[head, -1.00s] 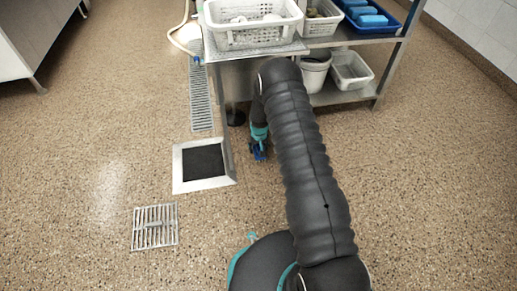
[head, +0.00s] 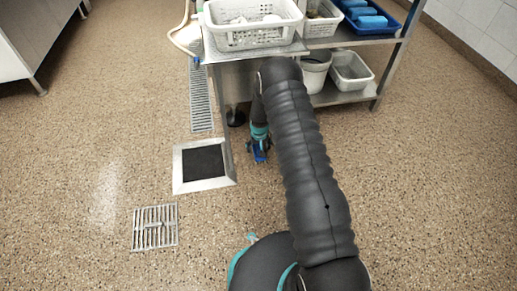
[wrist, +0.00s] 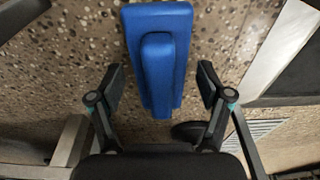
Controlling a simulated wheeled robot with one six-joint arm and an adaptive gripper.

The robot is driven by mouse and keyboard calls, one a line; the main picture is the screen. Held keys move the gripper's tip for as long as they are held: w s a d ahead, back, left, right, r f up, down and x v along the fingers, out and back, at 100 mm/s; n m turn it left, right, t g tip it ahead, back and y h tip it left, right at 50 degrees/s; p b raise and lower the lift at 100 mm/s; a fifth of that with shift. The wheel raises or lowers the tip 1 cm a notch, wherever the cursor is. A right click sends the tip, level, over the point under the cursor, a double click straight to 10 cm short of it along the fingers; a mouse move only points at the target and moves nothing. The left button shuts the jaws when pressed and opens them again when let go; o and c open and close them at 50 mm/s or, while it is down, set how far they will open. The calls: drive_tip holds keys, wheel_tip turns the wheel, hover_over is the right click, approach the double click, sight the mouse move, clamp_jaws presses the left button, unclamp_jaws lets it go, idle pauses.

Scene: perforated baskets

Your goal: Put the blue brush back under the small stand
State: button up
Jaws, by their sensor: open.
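The blue brush (wrist: 158,60) lies on the speckled floor in the wrist view, long and flat with a raised bar along its middle. My gripper (wrist: 161,82) is open, with one finger on each side of the brush and a visible gap to both. In the head view the brush (head: 260,154) shows as a small blue patch below my gripper (head: 259,146), partly covered by it. The small steel stand (head: 216,58) is just beyond, with a white basket on top. My arm hides part of the stand and the floor under it.
A steel shelf (head: 340,41) with baskets stands right.

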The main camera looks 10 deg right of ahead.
sight(259, 148)
drive_tip(key=r, duration=0.3)
drive_tip(key=s+r+p, duration=0.1)
drive_tip(key=r, duration=0.7)
drive_tip(key=shift+s, duration=0.35)
